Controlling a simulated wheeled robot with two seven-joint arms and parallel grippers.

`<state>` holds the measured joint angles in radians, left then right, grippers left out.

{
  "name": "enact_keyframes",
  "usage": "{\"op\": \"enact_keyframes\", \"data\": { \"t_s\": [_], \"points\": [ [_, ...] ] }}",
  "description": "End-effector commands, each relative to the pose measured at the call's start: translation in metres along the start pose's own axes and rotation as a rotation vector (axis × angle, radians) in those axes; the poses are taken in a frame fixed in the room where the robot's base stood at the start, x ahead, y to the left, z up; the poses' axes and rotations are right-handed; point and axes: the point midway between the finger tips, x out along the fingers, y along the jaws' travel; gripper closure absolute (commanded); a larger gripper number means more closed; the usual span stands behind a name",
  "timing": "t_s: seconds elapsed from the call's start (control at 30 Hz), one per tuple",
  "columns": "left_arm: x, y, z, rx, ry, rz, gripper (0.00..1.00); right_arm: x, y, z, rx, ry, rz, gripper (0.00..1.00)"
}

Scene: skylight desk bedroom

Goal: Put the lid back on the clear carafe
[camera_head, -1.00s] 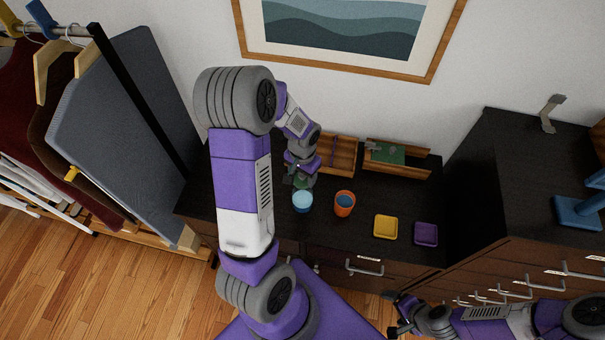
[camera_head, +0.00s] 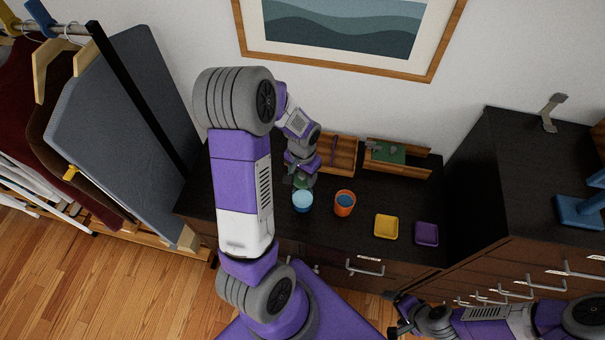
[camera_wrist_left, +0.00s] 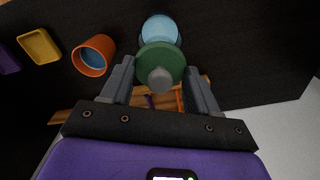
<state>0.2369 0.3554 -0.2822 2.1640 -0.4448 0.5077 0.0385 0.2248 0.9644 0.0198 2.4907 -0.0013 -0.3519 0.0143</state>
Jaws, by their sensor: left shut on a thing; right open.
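The clear carafe (camera_head: 302,203) stands on the dark dresser top and looks light blue inside; it also shows in the left wrist view (camera_wrist_left: 160,29). My left gripper (camera_head: 300,181) is just behind the carafe in the head view. It is shut on the green lid (camera_wrist_left: 160,62) with a grey knob, which sits between the fingers in the left wrist view. The lid overlaps part of the carafe's mouth in that view; I cannot tell whether they touch. My right gripper (camera_head: 396,314) is open and empty at the lower right, away from the carafe.
An orange cup (camera_head: 344,204) with blue inside stands right of the carafe. A yellow dish (camera_head: 386,226) and a purple dish (camera_head: 426,234) lie farther right. A wooden tray (camera_head: 345,154) and a wooden rack (camera_head: 412,170) stand at the back. A taller dark cabinet (camera_head: 500,170) bounds the right.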

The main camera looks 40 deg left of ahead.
Motion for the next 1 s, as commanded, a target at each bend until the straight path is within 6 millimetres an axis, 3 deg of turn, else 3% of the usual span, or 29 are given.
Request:
{"op": "enact_keyframes", "data": {
  "t_s": [0.2,0.23,0.4,0.6,0.7,1.0],
  "points": [
    [-0.0003,0.0,-0.0001,0.0,0.001,0.0,0.68,-0.0002,-0.0001,0.0,0.0,0.0,0.0,0.11],
    [-0.0003,0.0,-0.0001,0.0,0.0,0.0,0.39,-0.0002,-0.0001,0.0,0.0,0.0,0.0,0.11],
    [-0.0003,0.0,-0.0001,0.0,0.001,0.0,0.12,-0.0002,-0.0001,0.0,0.0,0.0,0.0,0.11],
    [-0.0003,0.0,-0.0001,0.0,0.001,0.0,0.1,-0.0002,-0.0001,0.0,0.0,0.0,0.0,0.11],
    [-0.0002,0.0,-0.0001,0.0,0.0,0.0,0.0,-0.0002,-0.0001,0.0,0.0,0.0,0.0,0.11],
    [-0.0024,0.0,-0.0001,0.0,0.0,0.0,0.0,-0.0019,-0.0007,0.0001,0.0,0.0,0.0,0.11]
  ]
}}
